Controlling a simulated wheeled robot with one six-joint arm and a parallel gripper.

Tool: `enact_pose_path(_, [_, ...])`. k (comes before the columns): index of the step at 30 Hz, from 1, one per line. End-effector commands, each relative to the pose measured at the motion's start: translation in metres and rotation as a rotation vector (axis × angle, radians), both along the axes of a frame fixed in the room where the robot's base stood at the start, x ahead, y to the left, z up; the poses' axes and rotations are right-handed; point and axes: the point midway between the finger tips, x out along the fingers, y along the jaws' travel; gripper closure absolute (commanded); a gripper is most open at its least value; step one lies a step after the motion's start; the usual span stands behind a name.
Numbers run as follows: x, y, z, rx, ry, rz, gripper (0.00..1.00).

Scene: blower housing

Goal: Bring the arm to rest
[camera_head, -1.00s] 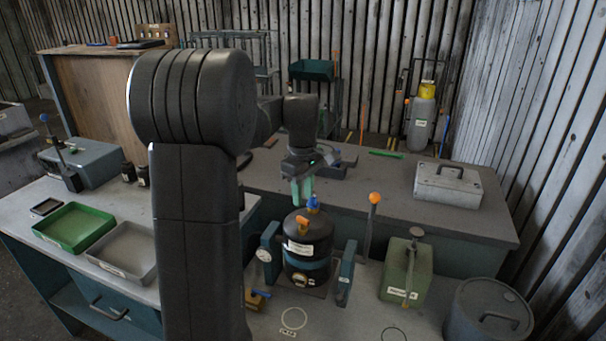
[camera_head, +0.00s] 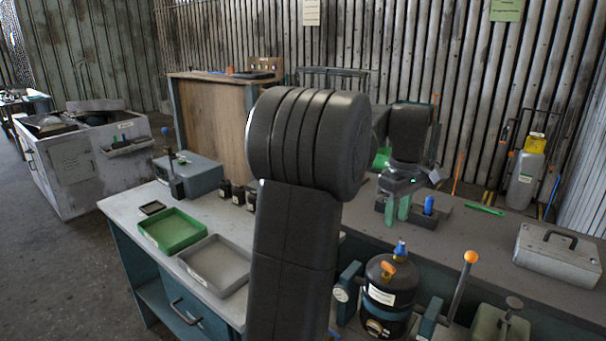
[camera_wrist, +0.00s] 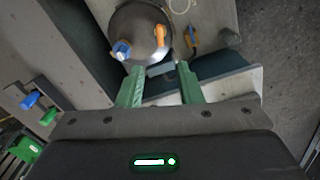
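My gripper (camera_head: 397,210) hangs from my arm with its green fingers pointing down, above the rear bench, up and behind the black blower housing. In the wrist view, my gripper's (camera_wrist: 160,88) two green fingers stand apart with nothing between them. The black round housing (camera_head: 388,312), with an orange lever and a blue knob on top, stands in a teal clamp fixture on the front bench. In the wrist view the housing (camera_wrist: 138,22) lies beyond the fingertips, apart from them.
A green tray (camera_head: 180,222) and a grey tray (camera_head: 222,257) lie on the left bench beside a grey lever box (camera_head: 200,178). A metal case (camera_head: 556,262) stands at right. An upright lever with an orange ball (camera_head: 470,258) rises beside the housing. A blue-handled item (camera_head: 428,205) is near the gripper.

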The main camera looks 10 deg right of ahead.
Motion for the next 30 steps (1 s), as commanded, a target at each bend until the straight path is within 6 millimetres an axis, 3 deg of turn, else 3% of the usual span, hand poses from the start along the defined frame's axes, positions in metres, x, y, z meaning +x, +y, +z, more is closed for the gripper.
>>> enact_pose_path(5, [0.0, 0.0, -0.01, 0.002, 0.003, 0.0, 0.67])
enact_pose_path(21, [0.0, 0.0, -0.108, 0.004, 0.005, 0.0, 0.67])
enact_pose_path(30, [0.0, 0.0, -0.137, 0.001, 0.002, 0.0, 0.67])
